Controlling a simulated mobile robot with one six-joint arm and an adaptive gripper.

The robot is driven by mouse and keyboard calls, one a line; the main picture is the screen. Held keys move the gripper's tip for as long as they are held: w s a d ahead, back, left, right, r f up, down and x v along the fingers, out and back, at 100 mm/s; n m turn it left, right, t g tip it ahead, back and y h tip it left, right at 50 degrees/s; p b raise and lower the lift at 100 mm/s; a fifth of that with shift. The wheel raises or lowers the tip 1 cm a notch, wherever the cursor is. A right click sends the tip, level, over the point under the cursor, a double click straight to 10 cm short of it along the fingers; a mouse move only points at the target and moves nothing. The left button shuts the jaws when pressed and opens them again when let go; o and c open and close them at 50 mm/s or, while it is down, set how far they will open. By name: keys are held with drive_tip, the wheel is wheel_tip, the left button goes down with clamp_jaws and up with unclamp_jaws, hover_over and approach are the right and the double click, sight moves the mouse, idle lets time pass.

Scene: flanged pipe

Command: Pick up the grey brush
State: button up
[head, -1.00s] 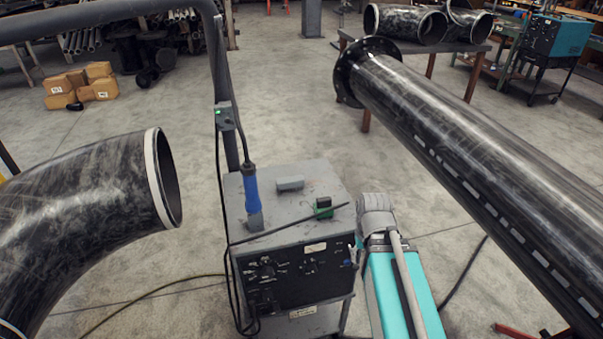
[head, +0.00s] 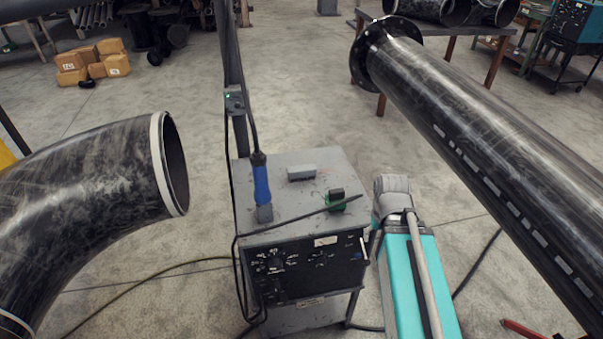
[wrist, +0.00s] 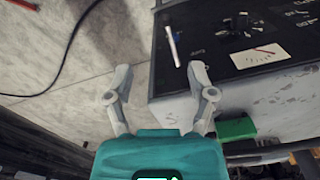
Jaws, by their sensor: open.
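A small grey block (head: 301,172), which looks like the grey brush, lies on top of the grey cabinet (head: 290,222), toward its back; its bristles cannot be made out. It does not show clearly in the wrist view. My gripper (wrist: 161,88) is open and empty in the wrist view, its fingers spread in front of the cabinet's black panel (wrist: 240,40) and above the floor. In the head view my gripper is hidden; only my teal arm shows, right of the cabinet.
A blue-handled tool (head: 262,186) stands on the cabinet left of the grey block. A green block (head: 335,201) lies at its right edge and also shows in the wrist view (wrist: 237,128). A black elbow pipe (head: 90,190) is at left, a long flanged pipe (head: 470,130) at right.

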drive_tip(key=shift+o, duration=0.2)
drive_tip(key=shift+w+r+p, duration=0.15)
drive_tip(key=shift+r+p, duration=0.4)
drive_tip(key=shift+r, duration=0.1)
wheel_tip(320, 180, up, 12)
drive_tip(key=m+p, duration=1.2)
drive_tip(key=m, duration=0.3)
hover_over(301, 168)
drive_tip(key=shift+a+f, duration=0.1)
drive_tip(key=shift+f, duration=0.1)
wheel_tip(301, 168, down, 8)
drive_tip(key=b, duration=0.8)
drive_tip(key=shift+f+b, duration=0.25)
drive_tip(key=shift+b, duration=0.15)
